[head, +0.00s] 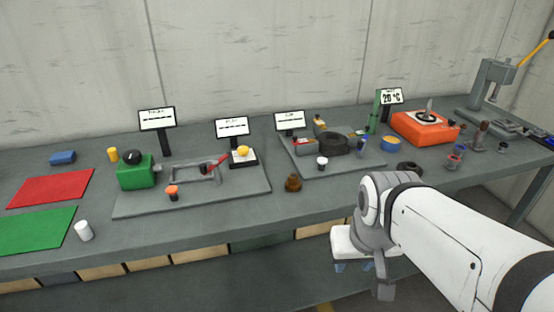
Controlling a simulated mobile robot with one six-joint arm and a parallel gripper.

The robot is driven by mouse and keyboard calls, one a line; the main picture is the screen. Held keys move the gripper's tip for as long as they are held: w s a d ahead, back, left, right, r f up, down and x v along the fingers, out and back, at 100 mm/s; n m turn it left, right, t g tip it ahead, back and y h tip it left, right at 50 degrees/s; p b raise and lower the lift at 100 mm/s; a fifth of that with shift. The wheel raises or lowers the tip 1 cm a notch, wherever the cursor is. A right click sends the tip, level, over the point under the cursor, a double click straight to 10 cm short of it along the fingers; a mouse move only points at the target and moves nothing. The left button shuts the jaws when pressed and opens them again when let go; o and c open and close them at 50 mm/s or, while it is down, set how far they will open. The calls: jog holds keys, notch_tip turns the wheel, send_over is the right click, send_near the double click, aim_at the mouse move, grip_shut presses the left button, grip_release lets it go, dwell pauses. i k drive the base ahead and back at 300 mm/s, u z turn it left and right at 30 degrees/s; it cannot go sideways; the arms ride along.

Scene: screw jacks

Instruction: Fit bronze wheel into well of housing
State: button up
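A small brown, bronze-coloured stepped round piece (293,183) stands on the bench near its front edge, just off the middle grey plate; it looks like the bronze wheel. A green block (135,174) with a dark round top sits on the left grey plate and may be the housing; its well cannot be made out. My gripper (354,267) hangs in front of the bench edge, to the right of and lower in the picture than the brown piece. Its blue fingertips are apart with nothing seen between them. My arm comes in from the right.
The left plate also bears a grey tray (194,173), a red-handled tool (213,164) and a scale with a yellow piece (242,151). The middle plate holds a dark round part (333,144). An orange unit (424,127) and a press (492,84) stand right. Bench front is partly clear.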

aim_at(334, 144)
jog(key=z, duration=0.15)
jog(key=i, duration=0.95)
jog(key=u, duration=0.05)
